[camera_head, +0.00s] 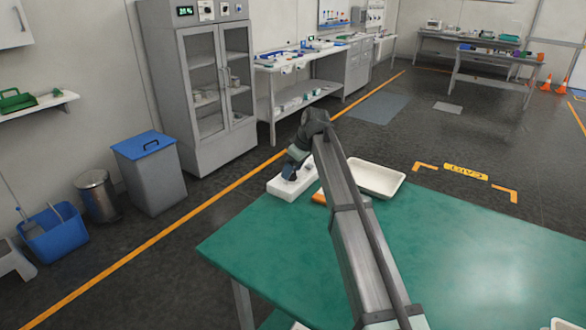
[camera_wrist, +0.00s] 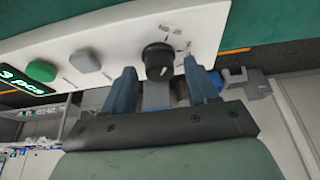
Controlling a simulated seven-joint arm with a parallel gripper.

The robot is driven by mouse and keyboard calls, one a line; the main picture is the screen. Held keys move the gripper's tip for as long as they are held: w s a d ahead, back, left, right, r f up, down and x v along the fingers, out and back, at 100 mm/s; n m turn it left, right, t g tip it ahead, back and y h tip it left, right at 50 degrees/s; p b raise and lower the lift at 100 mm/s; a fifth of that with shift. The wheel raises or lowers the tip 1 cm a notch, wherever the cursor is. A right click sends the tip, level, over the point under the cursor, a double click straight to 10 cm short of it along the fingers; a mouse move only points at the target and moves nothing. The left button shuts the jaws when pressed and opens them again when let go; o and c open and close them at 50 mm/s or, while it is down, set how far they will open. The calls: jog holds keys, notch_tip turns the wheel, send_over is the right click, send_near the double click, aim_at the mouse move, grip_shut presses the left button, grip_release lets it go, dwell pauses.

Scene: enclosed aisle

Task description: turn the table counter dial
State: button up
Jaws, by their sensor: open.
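The table counter is a white box (camera_head: 290,184) at the far left edge of the green table (camera_head: 262,240). In the wrist view its white face (camera_wrist: 205,30) shows a black round dial (camera_wrist: 158,60), a grey button (camera_wrist: 85,61), a green button (camera_wrist: 41,70) and a dark display reading "3 pcs" (camera_wrist: 22,82). My gripper (camera_wrist: 160,76) is open, with one blue finger on each side of the dial's position in the picture. I cannot tell whether either finger touches the dial. In the head view my gripper (camera_head: 291,170) is at the counter and partly hides it.
A white tray (camera_head: 378,180) stands on the table right of the counter, behind my arm. A small orange item (camera_head: 319,197) lies between them. The table's front left is clear. A grey cabinet (camera_head: 205,90) and blue-lidded bin (camera_head: 148,170) stand beyond the floor line.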

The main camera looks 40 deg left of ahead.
jog(key=shift+c, duration=0.2)
jog(key=c, duration=1)
jog(key=shift+m, duration=0.4)
jog(key=m+t, duration=0.1)
jog(key=m, duration=0.1)
jog(key=m+t, duration=0.1)
jog(key=m, duration=0.1)
jog(key=shift+s+m, duration=0.2)
jog(key=shift+m, duration=0.1)
jog(key=m+t+h, duration=0.1)
jog(key=m, duration=0.2)
jog(key=m+t+h, duration=0.1)
jog(key=m, duration=0.2)
jog(key=shift+a, duration=0.2)
jog(key=m+h, duration=0.1)
jog(key=m, duration=0.2)
jog(key=m+h, duration=0.1)
jog(key=m, duration=0.2)
jog(key=shift+s+a+m+t, duration=0.1)
jog(key=shift+a+m+t, duration=0.1)
jog(key=shift+m+t, duration=0.15)
jog(key=m+h, duration=0.1)
jog(key=m, duration=0.1)
jog(key=m+h, duration=0.1)
jog(key=m, duration=0.2)
jog(key=shift+m+h, duration=0.3)
jog(key=shift+m, duration=0.05)
jog(key=shift+g, duration=0.45)
